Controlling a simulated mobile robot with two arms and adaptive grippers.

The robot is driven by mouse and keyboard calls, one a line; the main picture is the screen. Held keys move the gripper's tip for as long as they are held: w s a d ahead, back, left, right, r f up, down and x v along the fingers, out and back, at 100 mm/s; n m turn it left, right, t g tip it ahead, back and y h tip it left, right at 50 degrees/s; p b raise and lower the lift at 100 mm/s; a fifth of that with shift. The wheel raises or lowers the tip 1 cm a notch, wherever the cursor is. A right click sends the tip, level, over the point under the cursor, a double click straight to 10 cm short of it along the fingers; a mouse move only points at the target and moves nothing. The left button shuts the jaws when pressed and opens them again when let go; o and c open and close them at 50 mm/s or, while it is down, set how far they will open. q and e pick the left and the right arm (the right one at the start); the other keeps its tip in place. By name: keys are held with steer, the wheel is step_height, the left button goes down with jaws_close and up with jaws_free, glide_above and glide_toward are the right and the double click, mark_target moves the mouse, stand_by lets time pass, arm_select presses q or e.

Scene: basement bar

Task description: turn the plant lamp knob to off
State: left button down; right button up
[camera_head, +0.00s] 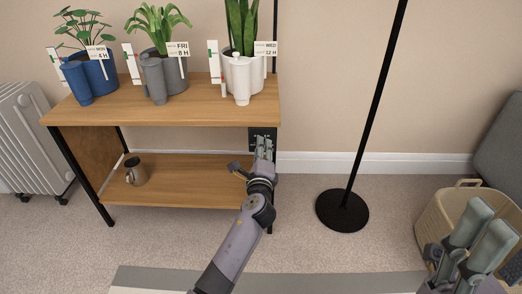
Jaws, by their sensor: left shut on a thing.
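A dark control box (257,134) is fixed below the right end of the shelf's top board. It looks like the plant lamp's switch, but the knob itself is hidden behind my fingers. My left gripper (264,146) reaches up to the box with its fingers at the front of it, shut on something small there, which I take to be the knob. Which way the knob points cannot be seen. My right gripper (479,236) is at the lower right, its two grey fingers apart with nothing between them.
Three potted plants, blue (99,72), grey (170,75) and white (254,74), stand on the wooden shelf (190,112). A mug (135,172) sits on the lower board. A black pole on a round base (342,211) and a basket (440,222) stand to the right. A radiator (30,135) is at left.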

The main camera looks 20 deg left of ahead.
arm_select(q)
steer(key=c, duration=1.2)
jaws_free()
steer(key=shift+c, duration=0.2)
steer(key=v, duration=1.2)
